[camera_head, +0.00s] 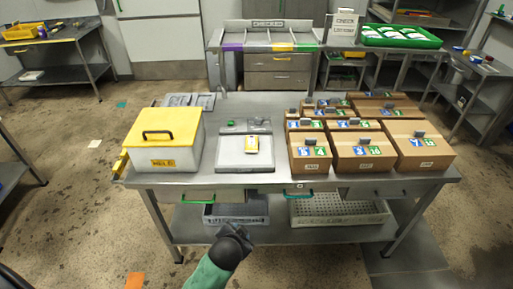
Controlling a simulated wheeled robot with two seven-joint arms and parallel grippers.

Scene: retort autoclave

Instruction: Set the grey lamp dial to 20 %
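I cannot make out a grey lamp dial in this view. Any markings on the device are too small to read. An arm with a green sleeve comes in from the lower left; I take it as my left. Its dark gripper (235,238) is low in front of the table, apart from the table and everything on it. Its fingers are too dark and small to tell open from shut. My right gripper is not in view.
A white box with a yellow lid (165,122) stands left on the steel table (220,185). Several cardboard boxes (362,160) fill the right side. Drawers with green (198,201) and teal (298,195) handles are under the top, above lower-shelf trays (335,211).

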